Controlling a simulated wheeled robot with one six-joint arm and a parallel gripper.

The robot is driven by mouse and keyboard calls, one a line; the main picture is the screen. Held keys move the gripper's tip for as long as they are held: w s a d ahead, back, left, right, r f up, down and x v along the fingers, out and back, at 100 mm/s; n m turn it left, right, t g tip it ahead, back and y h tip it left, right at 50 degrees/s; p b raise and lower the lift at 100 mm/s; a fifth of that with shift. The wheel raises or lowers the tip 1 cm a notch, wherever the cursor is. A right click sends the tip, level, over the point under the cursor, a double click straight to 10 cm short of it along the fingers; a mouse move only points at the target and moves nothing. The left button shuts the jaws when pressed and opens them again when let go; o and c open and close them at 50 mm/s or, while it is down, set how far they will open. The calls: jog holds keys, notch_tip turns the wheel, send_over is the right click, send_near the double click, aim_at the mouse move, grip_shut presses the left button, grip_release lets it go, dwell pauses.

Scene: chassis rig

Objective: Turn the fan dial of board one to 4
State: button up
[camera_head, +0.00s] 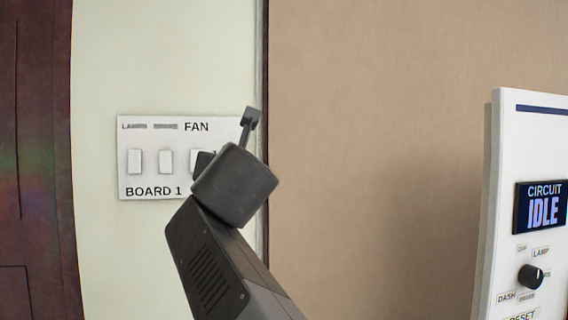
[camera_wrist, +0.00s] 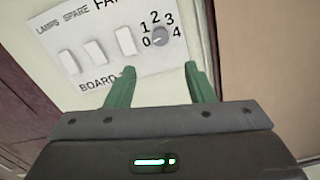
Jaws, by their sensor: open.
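Board one is a white panel (camera_head: 148,178) on the pale green wall in the head view, marked BOARD 1, with LAMPS, SPARE and FAN labels and white rocker switches. My arm covers its right part there. In the wrist view the board (camera_wrist: 92,80) shows tilted, and its fan dial (camera_wrist: 161,36) is a small grey round knob ringed by the numbers 0 to 4. The pointer's setting is too small to read for certain. My gripper (camera_wrist: 160,85) is open, its two green fingers apart and empty. The fingertips appear just below the dial in the picture, not around it.
A white console (camera_head: 505,180) stands at the right in the head view, with a CIRCUIT IDLE screen (camera_head: 542,207) and a black knob (camera_head: 530,277). A dark door (camera_head: 35,150) is at the left. A brown panel (camera_head: 380,120) fills the middle.

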jog(key=p+x, duration=0.1)
jog(key=x, duration=1.2)
jog(key=shift+w, duration=0.4)
jog(key=shift+a, duration=0.1)
jog(key=shift+c, duration=0.2)
jog(key=c, duration=1)
